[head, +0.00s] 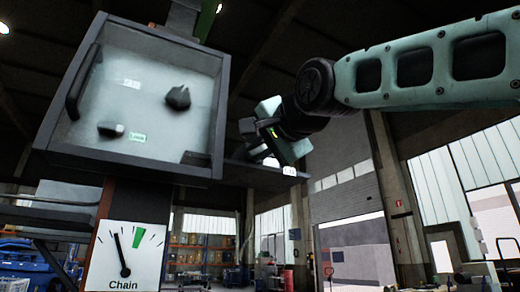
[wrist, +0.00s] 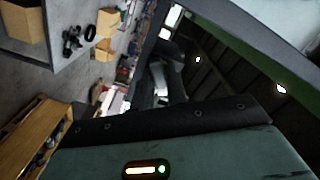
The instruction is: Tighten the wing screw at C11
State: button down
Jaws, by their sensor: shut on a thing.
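My gripper (head: 262,138) is at the small ledge (head: 250,177) just right of the panel box, at the end of my arm coming in from the right. It is shut on what appears to be the wing screw, mostly hidden by the fingers. In the wrist view, the dark fingers (wrist: 168,80) have a pale piece between them. A small white label (head: 289,171) shows below the gripper; its text is too small to read. The Chain gauge (head: 124,256) hangs below the box, its needle left of the green band.
The panel box (head: 150,70) has a clear front, a dark handle at its left and two dark knobs (head: 178,97) (head: 111,129). Its right edge is close to my gripper. The space right of the ledge, under my arm, is open. Shelving (head: 200,250) stands far behind.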

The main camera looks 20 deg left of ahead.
jog(key=m, duration=0.4)
jog(key=m, duration=0.3)
jog(key=shift+b, duration=0.35)
jog(key=c, duration=1.3)
grip_release()
jog(key=shift+o, duration=0.2)
